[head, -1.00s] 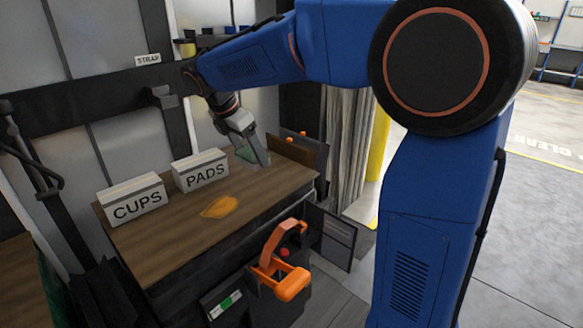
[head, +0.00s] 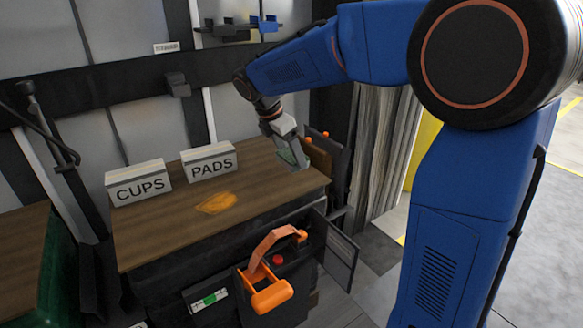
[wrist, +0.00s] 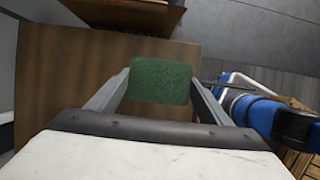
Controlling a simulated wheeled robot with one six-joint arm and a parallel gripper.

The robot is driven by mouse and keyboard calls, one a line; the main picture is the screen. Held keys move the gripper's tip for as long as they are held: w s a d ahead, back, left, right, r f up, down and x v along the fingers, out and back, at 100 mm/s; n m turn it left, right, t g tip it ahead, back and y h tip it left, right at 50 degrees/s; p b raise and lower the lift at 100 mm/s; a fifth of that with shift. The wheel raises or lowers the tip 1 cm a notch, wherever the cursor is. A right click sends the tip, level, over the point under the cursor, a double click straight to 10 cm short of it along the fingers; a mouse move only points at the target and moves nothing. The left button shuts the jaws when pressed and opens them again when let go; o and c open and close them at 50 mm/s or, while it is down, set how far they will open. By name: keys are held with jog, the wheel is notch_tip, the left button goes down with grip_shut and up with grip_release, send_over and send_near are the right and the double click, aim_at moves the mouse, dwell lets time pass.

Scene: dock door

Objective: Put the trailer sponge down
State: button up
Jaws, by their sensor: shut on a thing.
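The trailer sponge (wrist: 160,83) is a green block between the two fingers of my gripper in the wrist view. My gripper (head: 294,157) is shut on it, over the right end of the brown wooden worktop (head: 150,236). In the head view only a little green of the sponge (head: 287,156) shows beside the fingers. I cannot tell whether the sponge touches the worktop. An orange-brown smear (head: 215,203) lies on the worktop, left of my gripper.
White boxes marked CUPS (head: 138,183) and PADS (head: 209,162) stand along the worktop's back edge. A brown panel (head: 318,157) stands at the right end. An orange handle (head: 270,292) juts out below the front edge. The front left of the worktop is clear.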

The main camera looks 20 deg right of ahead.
jog(key=shift+f, duration=2.3)
jog(key=shift+f, duration=0.1)
jog(key=o, duration=1.2)
jog(key=shift+c, duration=0.2)
jog(key=v, duration=1.2)
jog(key=s+d+f+m+t+y, duration=0.1)
jog(key=s+d+f+m, duration=0.2)
jog(key=s+m, duration=0.4)
jog(key=s+d+f+m+t+y, duration=0.1)
jog(key=s+d+f+m, duration=0.3)
jog(key=s, duration=1)
jog(key=s+d+f+m+t+y, duration=0.1)
jog(key=s+d+f+m, duration=0.3)
jog(key=s+m, duration=0.6)
jog(key=shift+s+d+m+y, duration=0.3)
jog(key=shift+s+d+y, duration=0.1)
jog(key=shift+d+y, duration=0.25)
